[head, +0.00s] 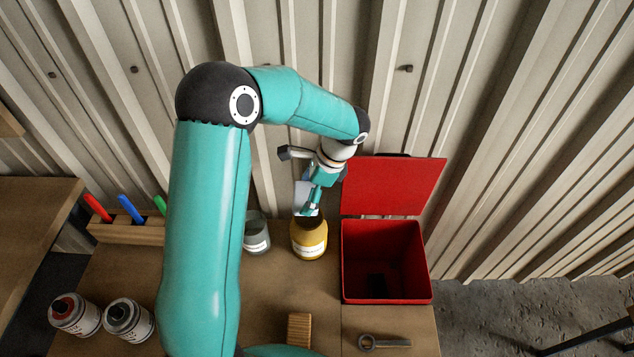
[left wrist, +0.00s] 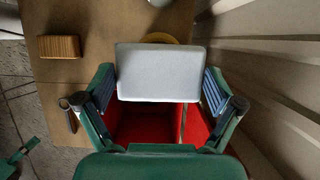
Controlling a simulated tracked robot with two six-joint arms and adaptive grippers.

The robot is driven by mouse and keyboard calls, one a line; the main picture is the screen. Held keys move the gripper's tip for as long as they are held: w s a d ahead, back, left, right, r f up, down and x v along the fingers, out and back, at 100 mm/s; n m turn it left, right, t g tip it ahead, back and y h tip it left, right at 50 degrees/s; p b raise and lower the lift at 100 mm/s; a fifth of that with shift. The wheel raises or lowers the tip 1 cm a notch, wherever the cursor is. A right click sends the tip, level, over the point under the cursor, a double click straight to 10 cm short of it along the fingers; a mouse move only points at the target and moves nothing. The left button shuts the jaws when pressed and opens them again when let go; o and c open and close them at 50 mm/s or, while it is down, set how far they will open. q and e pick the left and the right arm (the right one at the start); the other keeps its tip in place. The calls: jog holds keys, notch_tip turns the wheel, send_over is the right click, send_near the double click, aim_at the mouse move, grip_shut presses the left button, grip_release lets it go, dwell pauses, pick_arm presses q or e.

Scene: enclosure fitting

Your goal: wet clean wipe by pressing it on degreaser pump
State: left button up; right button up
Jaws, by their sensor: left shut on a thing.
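My left gripper (head: 312,205) is shut on a pale, flat wipe (left wrist: 158,73), which spans between its two fingers in the left wrist view. In the head view the wipe (head: 303,196) is tilted, just above the yellow container (head: 310,242) with a white label, which seems to be the degreaser pump. The container's top is partly hidden by the gripper, so I cannot tell whether the wipe touches it. A strip of its yellow edge (left wrist: 160,38) shows behind the wipe. A teal part at the lower left of the left wrist view may be my right gripper (left wrist: 20,155); its jaws are unclear.
An open red bin (head: 385,260) stands right of the container, lid raised against the wall. A grey labelled jar (head: 256,236) is close on the left. A pen holder (head: 125,232), two cans (head: 75,315), a wooden brush (head: 299,330) and a wrench (head: 370,343) are around.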

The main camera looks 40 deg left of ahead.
pick_arm(q)
jog(key=f+b, duration=0.2)
jog(key=f, duration=0.1)
jog(key=shift+w+d+f, duration=0.15)
jog(key=shift+w+f, duration=0.05)
jog(key=shift+f, duration=0.05)
jog(key=shift+f+b, duration=0.9)
jog(key=shift+f, duration=0.15)
jog(key=shift+s+f+b, duration=0.1)
jog(key=shift+f+b, duration=0.55)
jog(key=shift+f, duration=0.2)
dwell(0.4)
jog(key=shift+s+f+b, duration=0.25)
jog(key=shift+f+b, duration=0.3)
dwell(2.3)
jog(key=shift+a+p+v, duration=0.15)
jog(key=shift+p+v, duration=0.45)
jog(key=shift+v, duration=0.15)
jog(key=shift+a+p+v, duration=0.15)
jog(key=shift+p+v, duration=0.45)
jog(key=shift+v, duration=0.2)
jog(key=shift+s+r+p, duration=0.15)
jog(key=shift+r+p, duration=1.45)
jog(key=shift+r, duration=0.65)
